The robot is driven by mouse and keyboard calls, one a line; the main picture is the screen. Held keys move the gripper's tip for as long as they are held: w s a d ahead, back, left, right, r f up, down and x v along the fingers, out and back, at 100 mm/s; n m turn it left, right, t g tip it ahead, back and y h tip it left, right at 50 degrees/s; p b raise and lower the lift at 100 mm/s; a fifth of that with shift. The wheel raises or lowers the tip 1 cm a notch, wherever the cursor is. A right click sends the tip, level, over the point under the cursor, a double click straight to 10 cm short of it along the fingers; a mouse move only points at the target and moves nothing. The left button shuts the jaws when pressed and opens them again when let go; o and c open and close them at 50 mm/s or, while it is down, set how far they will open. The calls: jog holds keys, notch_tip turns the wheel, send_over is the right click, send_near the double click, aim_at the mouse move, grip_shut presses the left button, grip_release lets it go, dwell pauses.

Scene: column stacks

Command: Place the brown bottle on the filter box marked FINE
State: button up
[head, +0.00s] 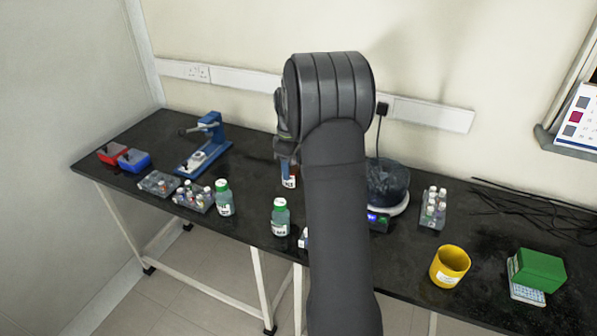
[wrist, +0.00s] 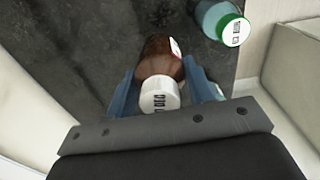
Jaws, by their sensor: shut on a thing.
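My gripper (head: 287,160) is shut on the brown bottle (head: 291,172), which shows in part below the fingers in the head view, with a white label. In the wrist view the brown bottle (wrist: 160,55) with its white cap (wrist: 158,94) sits between my blue fingers (wrist: 160,88). I cannot tell whether its base touches the bench. No marking FINE is readable. Small red (head: 111,153) and blue (head: 134,160) boxes stand at the far left, and a green box (head: 541,268) at the right; I cannot tell which, if any, is the filter box.
Green-capped bottles (head: 280,217) and (head: 223,198) stand near the front edge of the black bench (head: 260,175). Vial racks (head: 192,197), a blue press (head: 205,145), a scale with a dark bowl (head: 388,185) and a yellow cup (head: 449,266) stand around. Cables lie at right.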

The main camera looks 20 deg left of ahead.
jog(key=shift+d+r, duration=0.25)
jog(key=shift+d, duration=0.05)
